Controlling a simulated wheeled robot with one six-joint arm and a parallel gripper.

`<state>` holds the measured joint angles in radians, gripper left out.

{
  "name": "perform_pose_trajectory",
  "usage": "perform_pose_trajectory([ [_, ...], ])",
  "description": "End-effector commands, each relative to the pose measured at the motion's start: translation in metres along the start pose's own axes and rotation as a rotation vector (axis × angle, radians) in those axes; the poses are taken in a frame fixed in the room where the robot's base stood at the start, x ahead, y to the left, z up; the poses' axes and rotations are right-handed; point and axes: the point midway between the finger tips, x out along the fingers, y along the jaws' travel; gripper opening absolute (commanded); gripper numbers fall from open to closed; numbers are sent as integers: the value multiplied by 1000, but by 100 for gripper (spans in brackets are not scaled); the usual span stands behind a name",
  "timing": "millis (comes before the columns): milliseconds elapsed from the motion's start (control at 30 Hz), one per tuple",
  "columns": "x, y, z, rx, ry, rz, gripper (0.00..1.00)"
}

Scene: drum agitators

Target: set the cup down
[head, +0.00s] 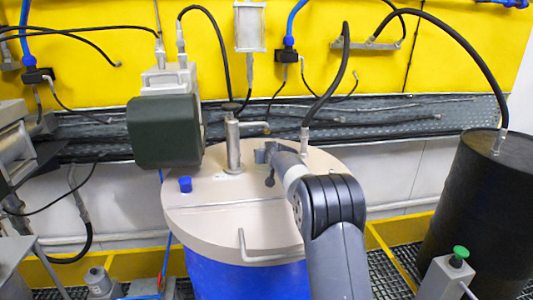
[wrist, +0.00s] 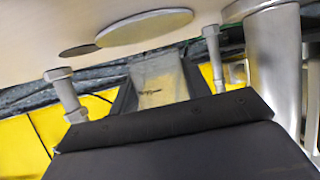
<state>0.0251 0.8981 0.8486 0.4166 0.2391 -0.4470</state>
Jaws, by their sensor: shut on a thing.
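My gripper (head: 263,157) is in the head view, low over the right back part of the beige drum lid (head: 205,215). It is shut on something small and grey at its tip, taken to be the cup. The cup's outline is too small and too covered by my gripper to make out. I cannot tell whether it touches the lid. The wrist view shows the lid (wrist: 40,30) along the top, but I cannot make out my fingertips or the cup there.
A metal post with a handle (head: 234,150) stands just left of my gripper. A dark motor (head: 165,130) overhangs the lid's back left. A small blue cylinder (head: 185,184) sits on the lid at left. A bent rod handle (head: 262,258) lies at the front. A black drum (head: 485,210) stands right.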

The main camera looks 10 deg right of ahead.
Motion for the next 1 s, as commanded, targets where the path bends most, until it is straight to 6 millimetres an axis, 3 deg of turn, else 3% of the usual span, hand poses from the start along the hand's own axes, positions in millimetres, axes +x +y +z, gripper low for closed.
perform_pose_trajectory([
  [800,5,0,14,0,-5,0,21],
  [833,6,0,14,0,-6,0,46],
  [1000,6,0,17,0,-10,-1,60],
])
